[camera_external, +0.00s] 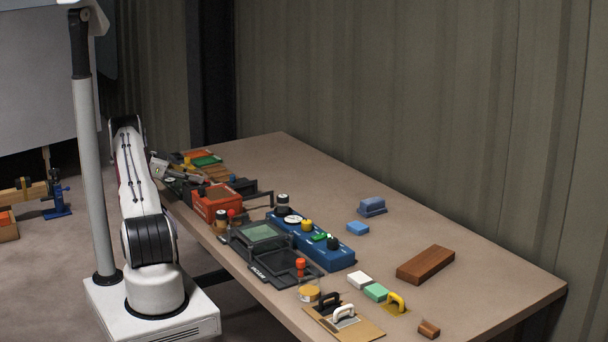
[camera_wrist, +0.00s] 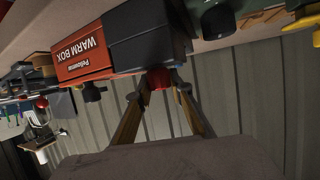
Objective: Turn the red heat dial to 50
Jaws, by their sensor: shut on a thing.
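The red heat dial (camera_wrist: 160,78) shows in the wrist view on the dark end of the orange warm box (camera_wrist: 85,52). My gripper (camera_wrist: 158,92) has its two fingertips at either side of the dial and is shut on it. The fingers hide part of the dial. Its pointer and any scale numbers cannot be read. In the external view the orange box (camera_external: 211,203) stands near the left edge of the table, and my gripper (camera_external: 162,170) is by that edge. The dial's grasp is too small to make out there.
On the table (camera_external: 480,270), a blue panel with knobs (camera_external: 335,256), a black tray with a red knob (camera_external: 283,280) and a brown block (camera_external: 426,264) stand nearer the camera. A dark knob (camera_wrist: 93,93) is left of my fingers. The table's right part has free room.

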